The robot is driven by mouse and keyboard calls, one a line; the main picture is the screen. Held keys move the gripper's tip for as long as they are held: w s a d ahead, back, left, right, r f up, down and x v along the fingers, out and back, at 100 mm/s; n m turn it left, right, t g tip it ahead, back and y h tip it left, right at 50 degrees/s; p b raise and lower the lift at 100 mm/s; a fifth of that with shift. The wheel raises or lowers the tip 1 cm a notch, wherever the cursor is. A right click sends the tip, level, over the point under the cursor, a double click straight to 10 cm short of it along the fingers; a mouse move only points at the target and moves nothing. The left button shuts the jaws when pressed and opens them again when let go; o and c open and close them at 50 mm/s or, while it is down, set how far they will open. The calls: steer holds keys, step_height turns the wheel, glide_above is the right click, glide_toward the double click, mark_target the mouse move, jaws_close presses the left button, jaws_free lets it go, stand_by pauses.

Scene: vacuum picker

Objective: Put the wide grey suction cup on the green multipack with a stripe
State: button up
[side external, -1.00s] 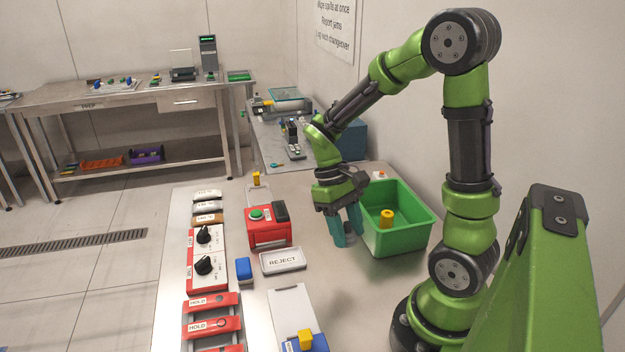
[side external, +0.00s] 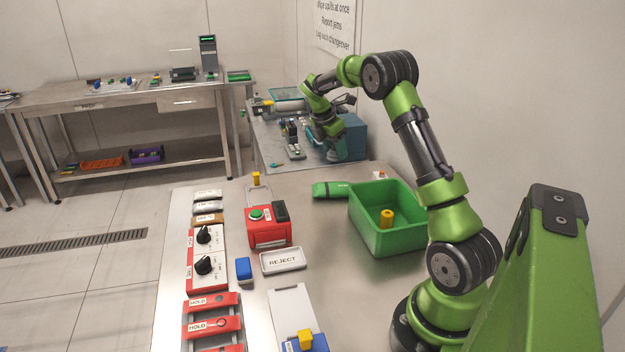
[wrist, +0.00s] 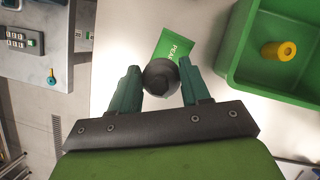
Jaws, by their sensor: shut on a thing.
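My gripper (side external: 335,150) is raised beyond the far end of the near table in the side view. In the wrist view, its teal fingers (wrist: 160,85) are shut on a wide grey suction cup (wrist: 161,74), whose round dark face shows between them. A green multipack (side external: 333,190) lies flat on the table, left of the green bin. In the wrist view the green multipack (wrist: 172,45) shows beyond the cup, which hides part of it. The cup is held above the table, apart from the pack as far as I can tell. I cannot make out a stripe clearly.
A green bin (side external: 357,222) holds a yellow cup (side external: 387,218). A red box with a green button (side external: 268,227), a REJECT tray (side external: 283,262) and a blue block (side external: 244,268) stand to the left. Bare table lies between the tray and bin. A second bench with equipment stands behind.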

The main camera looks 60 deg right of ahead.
mark_target(337, 184)
step_height(337, 184, down, 9)
steer(key=shift+f, duration=0.15)
steer(key=shift+f, duration=0.1)
stand_by(0.3)
steer(key=o, duration=1)
